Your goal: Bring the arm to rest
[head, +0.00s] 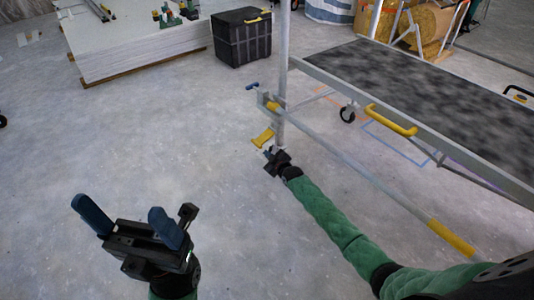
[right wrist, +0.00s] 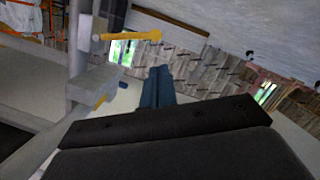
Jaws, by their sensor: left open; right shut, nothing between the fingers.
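My left gripper (head: 128,220) is at the lower left of the head view, its blue fingers wide apart and empty above bare floor. My right gripper (head: 269,152) is at the end of the green-sleeved arm, close to the foot of a grey upright post (head: 283,70). Its blue fingers show together and empty in the right wrist view (right wrist: 157,88). A yellow lever (head: 263,138) is just beyond these fingers; I cannot tell whether they touch. In the right wrist view, a yellow handle (right wrist: 132,36) is left of and above the fingers, apart from them.
A wheeled frame with a dark speckled top (head: 430,95) stands at right, with a yellow handle (head: 390,118) and a long yellow-ended bar (head: 345,165). A white panel stack (head: 140,50) and a black crate (head: 242,38) stand behind. Floor at left and centre is clear.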

